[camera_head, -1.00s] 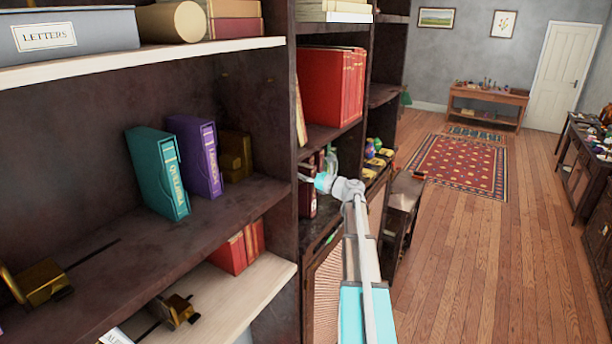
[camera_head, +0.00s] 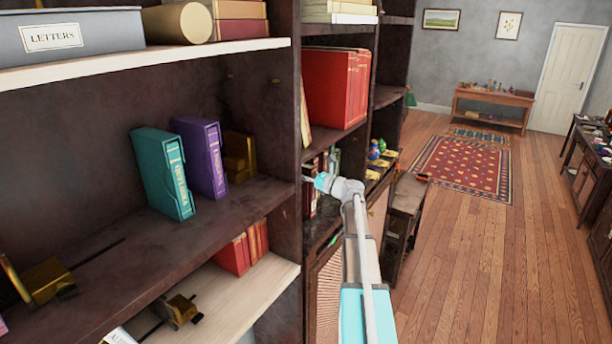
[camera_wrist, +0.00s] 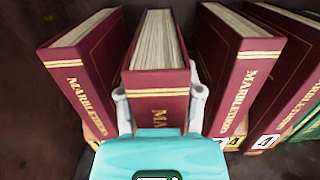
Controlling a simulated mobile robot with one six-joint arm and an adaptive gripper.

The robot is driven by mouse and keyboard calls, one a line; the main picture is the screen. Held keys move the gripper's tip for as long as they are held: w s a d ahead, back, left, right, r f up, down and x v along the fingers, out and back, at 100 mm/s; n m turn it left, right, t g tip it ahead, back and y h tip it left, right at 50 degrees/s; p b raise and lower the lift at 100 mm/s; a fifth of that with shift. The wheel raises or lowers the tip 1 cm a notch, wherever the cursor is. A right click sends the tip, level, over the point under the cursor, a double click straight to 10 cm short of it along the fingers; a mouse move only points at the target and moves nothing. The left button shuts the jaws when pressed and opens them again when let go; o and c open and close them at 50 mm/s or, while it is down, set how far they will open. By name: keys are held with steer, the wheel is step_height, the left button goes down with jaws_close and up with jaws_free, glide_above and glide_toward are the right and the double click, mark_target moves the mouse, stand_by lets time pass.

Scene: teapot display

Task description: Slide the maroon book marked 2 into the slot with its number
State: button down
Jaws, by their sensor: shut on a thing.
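In the wrist view my gripper (camera_wrist: 160,96) is shut on a maroon book (camera_wrist: 157,84) with gold lines, one finger on each side. The book stands upright, pages up, between a maroon book (camera_wrist: 90,75) on its left and another (camera_wrist: 238,75) on its right. Narrow gaps show on both sides. The held book's number is hidden behind my gripper. Small number tags (camera_wrist: 237,143) show low on the right, too small to read surely. In the head view my gripper (camera_head: 309,179) is at the bookcase's middle bay, beside maroon books (camera_head: 309,200).
Further right in the wrist view stand another maroon book (camera_wrist: 285,80) and a green one (camera_wrist: 308,120). In the head view a dark upright panel (camera_head: 286,150) stands just left of my gripper. Teal (camera_head: 160,175) and purple (camera_head: 203,155) books stand on the left shelf.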

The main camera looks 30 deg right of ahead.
steer(key=shift+x, duration=1.8)
stand_by(0.4)
steer(key=shift+c, duration=0.8)
jaws_free()
steer(key=shift+f, duration=0.2)
steer(key=shift+s, duration=0.2)
steer(key=shift+r+v, duration=0.2)
steer(key=shift+v, duration=1.85)
steer(key=shift+r+v, duration=0.2)
steer(key=shift+v, duration=1.85)
steer(key=shift+r+v, duration=0.25)
steer(key=shift+v, duration=1.8)
steer(key=shift+d, duration=0.1)
steer(key=shift+s, duration=0.15)
